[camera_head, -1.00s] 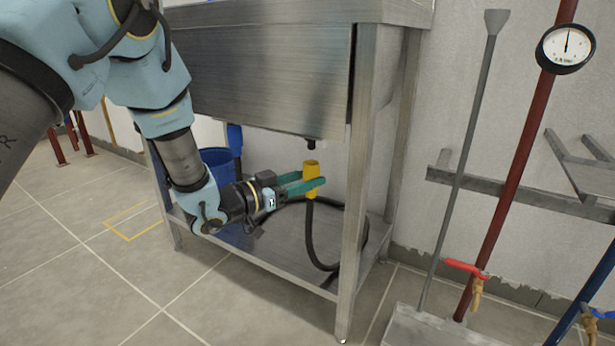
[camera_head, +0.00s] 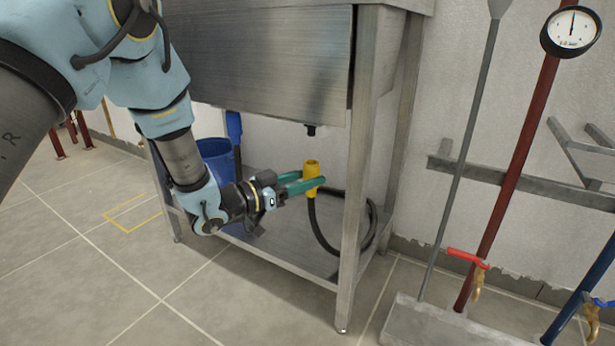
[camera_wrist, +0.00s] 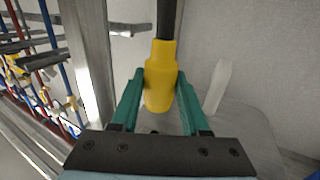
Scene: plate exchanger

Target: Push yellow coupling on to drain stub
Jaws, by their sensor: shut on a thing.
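The yellow coupling (camera_head: 311,176) stands upright on the end of a black hose (camera_head: 318,222) under the steel sink. My gripper (camera_head: 304,185) is shut on the coupling, its green fingers coming from the left. In the wrist view the coupling (camera_wrist: 160,80) sits between the green fingers, with the black hose (camera_wrist: 166,18) running from it to the top edge. The dark drain stub (camera_head: 311,130) hangs from the sink's underside, above the coupling. A clear gap separates the two in the head view. The stub cannot be made out in the wrist view.
The sink's front leg (camera_head: 356,190) stands close to the right of the coupling. The lower shelf (camera_head: 290,262) lies beneath, and a blue bucket (camera_head: 216,160) is behind my arm. A squeegee (camera_head: 462,150) and red pipe (camera_head: 520,150) stand at right.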

